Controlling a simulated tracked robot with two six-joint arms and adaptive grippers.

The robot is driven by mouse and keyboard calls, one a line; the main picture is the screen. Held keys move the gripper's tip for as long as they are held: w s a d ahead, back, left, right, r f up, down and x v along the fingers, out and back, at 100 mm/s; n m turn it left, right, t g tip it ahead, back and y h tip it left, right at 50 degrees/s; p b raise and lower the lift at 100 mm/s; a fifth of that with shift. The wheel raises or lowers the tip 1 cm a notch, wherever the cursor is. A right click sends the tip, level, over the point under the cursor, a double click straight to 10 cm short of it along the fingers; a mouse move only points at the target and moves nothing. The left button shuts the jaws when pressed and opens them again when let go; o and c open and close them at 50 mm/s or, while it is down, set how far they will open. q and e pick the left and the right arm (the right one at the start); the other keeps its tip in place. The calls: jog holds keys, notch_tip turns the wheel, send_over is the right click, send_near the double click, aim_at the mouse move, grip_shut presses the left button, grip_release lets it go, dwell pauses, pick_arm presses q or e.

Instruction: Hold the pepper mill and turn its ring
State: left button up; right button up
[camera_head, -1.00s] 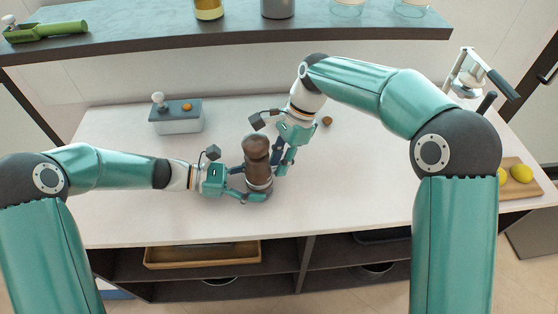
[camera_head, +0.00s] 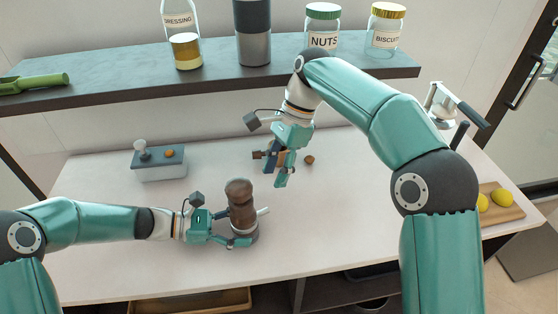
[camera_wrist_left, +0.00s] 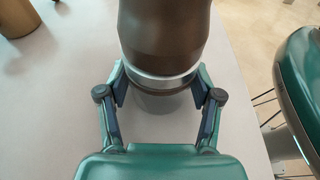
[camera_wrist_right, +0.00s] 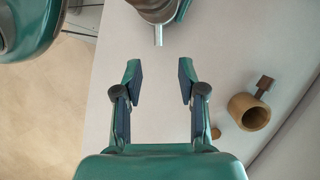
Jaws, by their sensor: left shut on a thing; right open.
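The dark brown pepper mill (camera_head: 241,200) stands upright on the white counter. A pale peg (camera_head: 264,210) sticks out from its lower part to the right. In the left wrist view the mill (camera_wrist_left: 165,35) has a silver ring (camera_wrist_left: 160,83) low on its body. My left gripper (camera_head: 243,240) is shut around the mill's lower part, below the silver ring. My right gripper (camera_head: 280,180) is open and empty, behind and to the right of the mill, clear of it. The right wrist view shows the peg (camera_wrist_right: 158,36) beyond its open fingers, at the top edge.
A wooden cup (camera_wrist_right: 248,112) and a small brown round thing (camera_head: 308,160) lie near my right gripper. A grey box (camera_head: 160,164) stands back left. A shelf (camera_head: 110,82) with jars and bottles hangs behind. Lemons on a board (camera_head: 505,212) are far right. The counter's front middle is clear.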

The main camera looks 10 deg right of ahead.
jog(key=shift+v, duration=1.15)
pick_arm(q)
jog(key=o, duration=0.9)
jog(key=shift+a, duration=0.1)
